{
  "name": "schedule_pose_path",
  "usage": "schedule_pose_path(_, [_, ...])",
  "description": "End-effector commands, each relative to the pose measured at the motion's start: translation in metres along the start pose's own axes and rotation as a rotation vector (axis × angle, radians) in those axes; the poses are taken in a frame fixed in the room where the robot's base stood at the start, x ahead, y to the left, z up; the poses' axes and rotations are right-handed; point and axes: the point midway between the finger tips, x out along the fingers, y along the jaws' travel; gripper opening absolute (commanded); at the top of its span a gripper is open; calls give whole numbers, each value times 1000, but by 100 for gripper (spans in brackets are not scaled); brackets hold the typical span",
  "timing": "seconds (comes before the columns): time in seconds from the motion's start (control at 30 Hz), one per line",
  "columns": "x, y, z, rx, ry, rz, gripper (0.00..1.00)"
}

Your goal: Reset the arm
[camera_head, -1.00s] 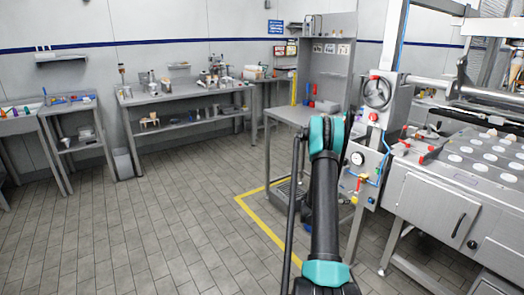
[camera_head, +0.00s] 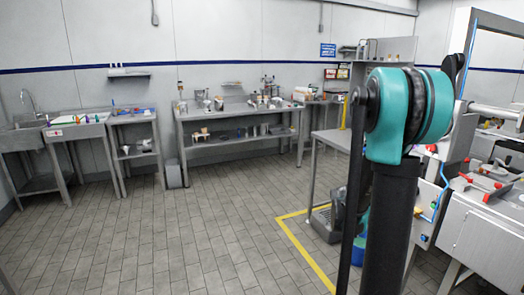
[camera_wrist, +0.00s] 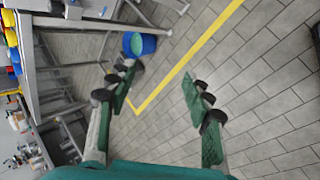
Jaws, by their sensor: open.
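My gripper (camera_wrist: 160,100) shows in the wrist view with its two green fingers spread wide and nothing between them. Floor tiles and a yellow floor line lie beyond the fingers. In the head view my arm, black with a teal joint, rises at the right and the gripper itself cannot be made out there. A blue bucket (camera_wrist: 139,45) with a green inside stands on the floor past the fingertips in the wrist view, apart from them.
A machine with a metal cabinet (camera_head: 485,240) stands at the right, partly behind my arm. Steel workbenches (camera_head: 240,112) with tools line the back wall, and a sink (camera_head: 30,132) is at the far left. The tiled floor (camera_head: 180,235) at left and middle is clear. A yellow line (camera_head: 305,255) marks the floor.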

Motion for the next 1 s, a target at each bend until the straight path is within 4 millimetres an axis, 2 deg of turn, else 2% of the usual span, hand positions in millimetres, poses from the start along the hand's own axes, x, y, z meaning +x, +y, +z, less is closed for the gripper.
schedule_pose_path(0.03, [-17, -15, 1, 60, 22, -25, 51])
schedule_pose_path(0.1, [-37, -35, 1, 153, 49, -65, 51])
schedule_pose_path(0.3, [-90, -97, 6, 413, 107, -194, 51])
schedule_pose_path(0.5, [-134, -164, 15, 657, 132, -341, 51])
schedule_pose_path(0.6, [-150, -194, 20, 758, 131, -408, 51])
schedule_pose_path(0.7, [-160, -216, 23, 833, 126, -459, 51])
schedule_pose_path(0.8, [-167, -229, 26, 879, 121, -492, 51])
schedule_pose_path(1.0, [-170, -235, 26, 904, 117, -509, 51])
